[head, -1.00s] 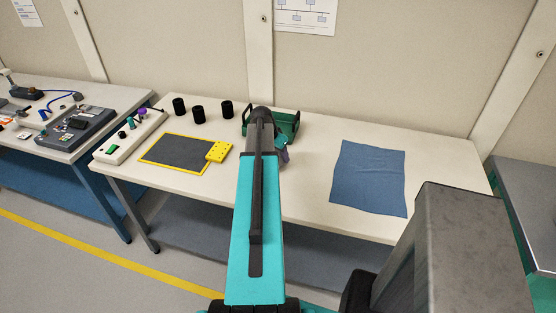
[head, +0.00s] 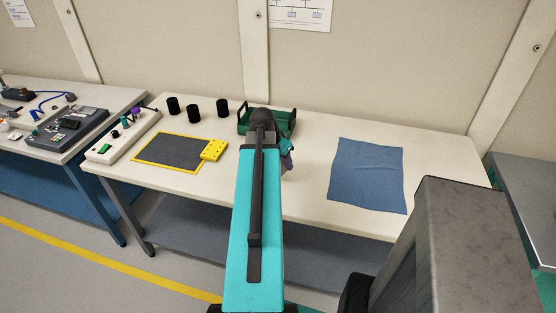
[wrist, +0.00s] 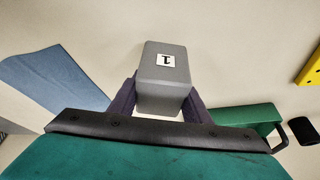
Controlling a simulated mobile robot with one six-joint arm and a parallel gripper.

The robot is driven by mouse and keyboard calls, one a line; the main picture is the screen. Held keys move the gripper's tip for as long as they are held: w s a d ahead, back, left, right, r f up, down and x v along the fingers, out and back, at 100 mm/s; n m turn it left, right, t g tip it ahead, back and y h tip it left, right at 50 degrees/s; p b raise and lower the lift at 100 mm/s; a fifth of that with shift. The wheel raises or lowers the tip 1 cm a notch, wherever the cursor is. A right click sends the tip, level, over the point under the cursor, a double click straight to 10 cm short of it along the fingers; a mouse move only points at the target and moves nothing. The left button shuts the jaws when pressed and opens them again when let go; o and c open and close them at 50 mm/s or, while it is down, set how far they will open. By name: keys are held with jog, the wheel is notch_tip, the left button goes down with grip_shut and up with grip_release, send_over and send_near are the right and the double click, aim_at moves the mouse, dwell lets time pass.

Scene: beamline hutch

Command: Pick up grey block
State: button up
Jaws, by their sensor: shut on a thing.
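The grey block (wrist: 160,97) shows in the middle of the wrist view, with a white label bearing a "1" on its upper face. My gripper (wrist: 161,104) is shut on it, with a dark purple finger on each side. In the head view my arm hides the block, and only a small part of my gripper (head: 287,159) shows to the right of the arm. I cannot tell whether the block is clear of the table.
The white table (head: 310,195) bears a green tray (head: 286,125) behind my gripper and a blue cloth (head: 367,175) at right. At left are a yellow-framed dark mat (head: 170,150), a yellow perforated block (head: 214,150) and several black cylinders (head: 193,113). Bare tabletop lies between arm and cloth.

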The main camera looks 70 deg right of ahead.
jog(key=shift+s+a, duration=0.55)
jog(key=shift+a, duration=0.3)
jog(key=shift+b, duration=0.95)
jog(key=shift+f+b, duration=0.1)
jog(key=shift+b, duration=0.3)
jog(key=b, duration=0.3)
jog(key=shift+s+a, duration=0.2)
jog(key=shift+s, duration=0.05)
jog(key=a+b, duration=0.1)
jog(key=b, duration=0.3)
jog(key=shift+s, duration=0.3)
jog(key=b, duration=0.3)
jog(key=shift+s+a, duration=0.15)
jog(key=shift+a, duration=0.15)
jog(key=b, duration=0.2)
jog(key=s+a+b, duration=0.1)
jog(key=b, duration=0.1)
jog(key=shift+a+r, duration=0.2)
jog(key=shift+a, duration=0.05)
jog(key=shift+s+a+r+b, duration=0.15)
jog(key=shift+s+a+b, duration=0.15)
jog(key=shift+b, duration=0.3)
jog(key=shift+a+r, duration=0.1)
